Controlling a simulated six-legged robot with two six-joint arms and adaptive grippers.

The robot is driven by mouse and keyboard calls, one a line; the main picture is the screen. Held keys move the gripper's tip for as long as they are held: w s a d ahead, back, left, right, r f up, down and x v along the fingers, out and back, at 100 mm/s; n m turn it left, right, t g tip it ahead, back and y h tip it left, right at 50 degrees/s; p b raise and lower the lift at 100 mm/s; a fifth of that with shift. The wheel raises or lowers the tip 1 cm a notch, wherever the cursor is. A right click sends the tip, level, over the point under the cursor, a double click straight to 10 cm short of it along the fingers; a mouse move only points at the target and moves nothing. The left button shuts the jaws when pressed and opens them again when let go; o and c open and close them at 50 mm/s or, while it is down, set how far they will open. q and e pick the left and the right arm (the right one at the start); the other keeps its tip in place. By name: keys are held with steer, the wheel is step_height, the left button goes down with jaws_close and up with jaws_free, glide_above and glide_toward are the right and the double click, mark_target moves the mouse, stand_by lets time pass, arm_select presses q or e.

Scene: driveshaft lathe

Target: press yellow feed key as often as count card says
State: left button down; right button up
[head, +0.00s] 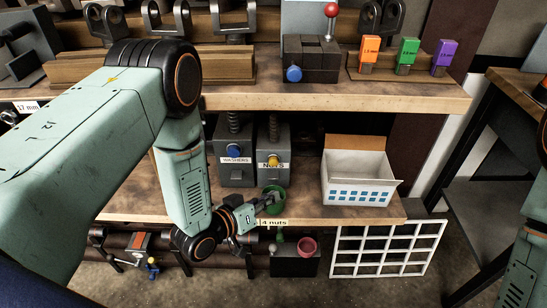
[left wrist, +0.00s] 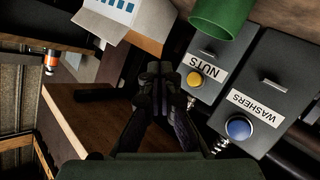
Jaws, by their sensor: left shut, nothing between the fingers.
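The grey nuts dispenser (head: 273,143) stands on the lower shelf with its yellow feed key (head: 273,161) on the front. In the left wrist view the yellow key (left wrist: 194,79) shows beside the NUTS label. The count card (head: 273,223) on the shelf's front edge reads "4 nuts". A green cup (head: 273,196) stands in front of the nuts dispenser; its wall also shows in the left wrist view (left wrist: 222,14). My left gripper (head: 268,202) is shut and empty, near the cup in the picture and apart from the key. My right gripper is out of view.
The washers dispenser (head: 234,172) with a blue key (left wrist: 239,128) stands beside the nuts one. A white box (head: 357,193) is to the right. The upper shelf (head: 330,97) overhangs behind.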

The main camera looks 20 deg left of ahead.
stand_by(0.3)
arm_select(q)
steer(key=b, duration=0.3)
glide_toward(277, 164)
steer(key=shift+w+d+f, duration=0.4)
steer(key=shift+w+d, duration=0.2)
steer(key=shift+w, duration=0.1)
steer(key=shift+w+d+f, duration=0.4)
steer(key=shift+w+d, duration=0.25)
steer(key=shift+w+d+f, duration=0.35)
steer(key=shift+w+d, duration=0.25)
steer(key=shift+w, duration=0.1)
steer(key=shift+w+b, duration=0.15)
steer(key=shift+b, duration=0.15)
steer(key=shift+w+a, duration=0.1)
steer(key=shift+w, duration=0.15)
steer(key=shift+w+a+b, duration=0.2)
steer(key=shift+w+b, duration=0.1)
steer(key=shift+w, duration=0.3)
stand_by(0.4)
stand_by(0.4)
steer(key=shift+s+d+p, duration=0.15)
steer(key=shift+s+p, duration=0.15)
steer(key=shift+s, duration=0.2)
steer(key=shift+s+d+p, duration=0.15)
steer(key=shift+s+p, duration=0.15)
steer(key=shift+s, duration=0.25)
